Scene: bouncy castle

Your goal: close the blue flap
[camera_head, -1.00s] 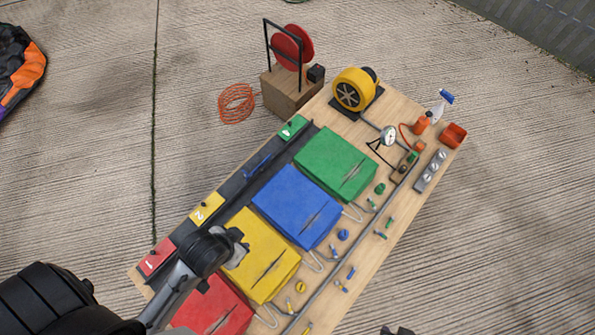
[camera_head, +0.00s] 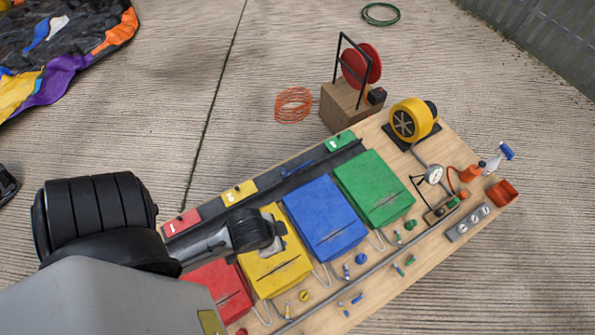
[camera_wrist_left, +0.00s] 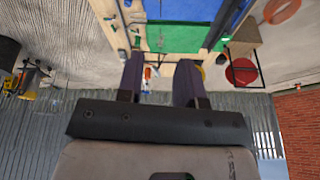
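The blue panel (camera_head: 322,215) lies on the wooden board (camera_head: 465,125), between the yellow panel (camera_head: 262,278) and the green panel (camera_head: 374,187). Beyond it, a narrow blue piece (camera_head: 298,166) shows on the dark strip, between the yellow and green number plates; I cannot tell its exact tilt. My left gripper (camera_head: 277,232) is over the yellow panel's far right part, beside the blue panel. In the left wrist view its fingers (camera_wrist_left: 159,80) are apart with nothing between them; blue and green surfaces show beyond. My right gripper is out of view.
A red panel (camera_head: 222,285) is partly behind my left arm. A red reel (camera_head: 361,66) on a wooden box and an orange coil (camera_head: 293,105) stand beyond the board. A yellow wheel-like blower (camera_head: 410,122) stands at the board's far end. Small fittings line the near side.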

